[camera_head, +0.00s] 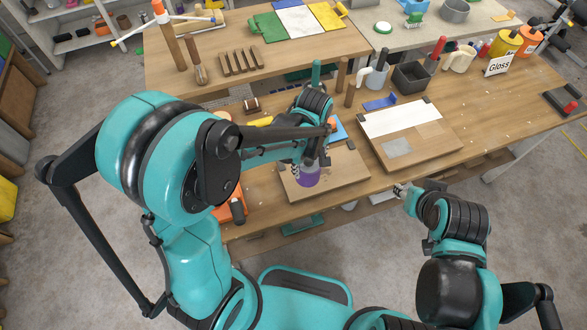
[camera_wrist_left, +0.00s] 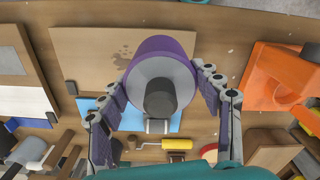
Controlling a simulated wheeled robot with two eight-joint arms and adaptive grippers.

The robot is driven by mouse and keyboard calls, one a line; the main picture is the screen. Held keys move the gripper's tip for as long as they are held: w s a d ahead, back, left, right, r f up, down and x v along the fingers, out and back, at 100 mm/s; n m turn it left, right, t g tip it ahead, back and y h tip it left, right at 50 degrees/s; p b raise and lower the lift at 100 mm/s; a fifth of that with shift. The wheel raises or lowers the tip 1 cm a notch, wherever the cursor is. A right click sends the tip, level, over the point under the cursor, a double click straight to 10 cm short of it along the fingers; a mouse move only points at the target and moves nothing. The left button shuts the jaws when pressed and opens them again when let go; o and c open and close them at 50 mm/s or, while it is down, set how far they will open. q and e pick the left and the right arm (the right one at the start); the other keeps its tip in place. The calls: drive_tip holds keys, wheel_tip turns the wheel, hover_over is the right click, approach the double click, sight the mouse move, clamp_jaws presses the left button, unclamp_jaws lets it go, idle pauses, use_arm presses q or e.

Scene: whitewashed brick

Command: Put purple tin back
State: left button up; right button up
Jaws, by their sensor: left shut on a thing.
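The purple tin (camera_head: 308,176) is between the fingers of my left gripper (camera_head: 303,163), above a light wooden board (camera_head: 350,176) on the near edge of the workbench. In the left wrist view the tin (camera_wrist_left: 160,47) shows a grey face with a dark round knob or cap, and the left gripper's fingers (camera_wrist_left: 162,92) close on both its sides. The same board (camera_wrist_left: 85,60) lies behind it with dark stains. Whether the tin touches the board is unclear. My right gripper (camera_head: 401,190) is by the bench's front edge, apart from the tin; its fingers are too small to read.
A second board with a white panel (camera_head: 402,119) lies to the right. A "Gloss" card (camera_head: 499,64), a yellow tin (camera_head: 506,43) and a dark open box (camera_head: 411,76) stand farther back. A blue sheet (camera_wrist_left: 186,121) and a yellow roller (camera_wrist_left: 177,144) lie near the board. An orange object (camera_wrist_left: 268,75) is at right.

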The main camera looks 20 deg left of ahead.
use_arm(q)
drive_tip(key=a+f, duration=0.1)
drive_tip(key=f, duration=0.1)
drive_tip(key=w+a+f+b, duration=0.1)
drive_tip(key=a+f, duration=0.1)
drive_tip(key=f, duration=0.1)
drive_tip(key=a+f+b, duration=0.1)
drive_tip(key=a+f, duration=0.1)
drive_tip(key=shift+w+a+f, duration=0.1)
drive_tip(key=shift+w+f, duration=0.1)
drive_tip(key=o, duration=1.6)
drive_tip(key=shift+f+b, duration=0.1)
drive_tip(key=shift+b, duration=0.2)
drive_tip(key=shift+o, duration=0.2)
